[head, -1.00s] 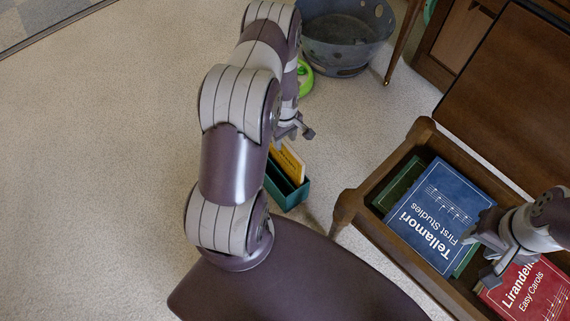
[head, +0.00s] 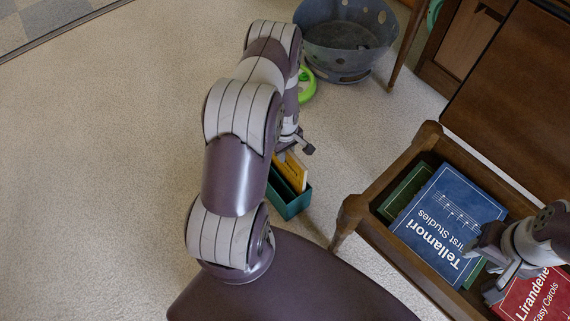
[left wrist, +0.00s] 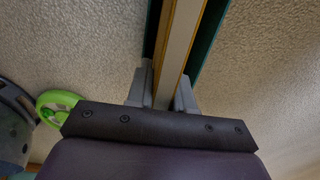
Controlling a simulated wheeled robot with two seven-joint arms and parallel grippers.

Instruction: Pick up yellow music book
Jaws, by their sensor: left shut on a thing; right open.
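The yellow music book (head: 292,171) stands upright in a small green box (head: 290,203) on the floor, left of the piano bench. In the left wrist view the book (left wrist: 178,45) shows edge-on between my fingers, with yellow covers and pale pages. My left gripper (left wrist: 162,90) is shut on the book's top edge. In the head view my left gripper (head: 296,146) is just above the box, partly hidden by my arm. My right gripper (head: 482,272) is open over the bench compartment, near the blue and red books.
The open bench (head: 378,238) holds a blue book (head: 448,215), a red book (head: 535,300) and a green book (head: 408,192). A grey tub (head: 345,45) and a bright green ring-shaped object (head: 307,86) are behind the box. Carpet at left is clear.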

